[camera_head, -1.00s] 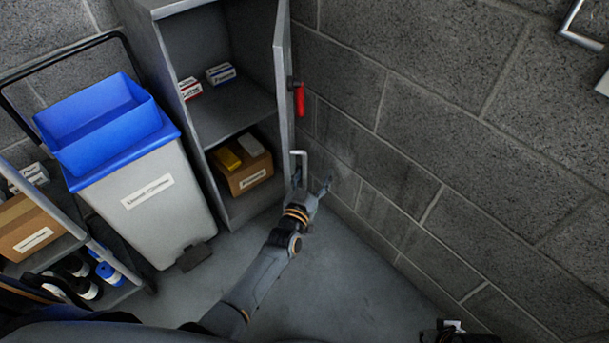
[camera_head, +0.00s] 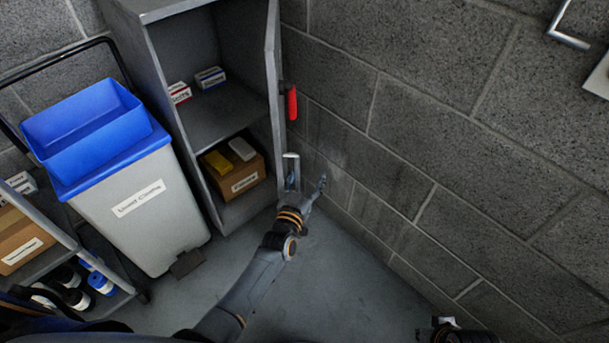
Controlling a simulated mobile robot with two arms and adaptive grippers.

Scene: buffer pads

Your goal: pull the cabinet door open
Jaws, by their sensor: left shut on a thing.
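The grey metal cabinet (camera_head: 160,60) stands at the back, upper left of centre. Its door (camera_head: 273,80) stands wide open on the right side, seen almost edge-on, near the block wall. A red handle piece (camera_head: 291,102) is on the door's outer side. A pale bar handle (camera_head: 291,163) sits lower down at the door. My left gripper (camera_head: 305,184) is at this bar handle and is shut on it, though the fingers partly hide the contact. A dark piece at the bottom right edge (camera_head: 452,331) may be my right arm; its fingers cannot be made out.
Small boxes (camera_head: 210,77) and a cardboard box (camera_head: 240,180) are on the cabinet shelves. A grey bin with a blue top (camera_head: 145,205) stands left of the cabinet. A shelf cart (camera_head: 60,225) is at far left. The block wall (camera_head: 450,130) bounds the right; floor before the cabinet is clear.

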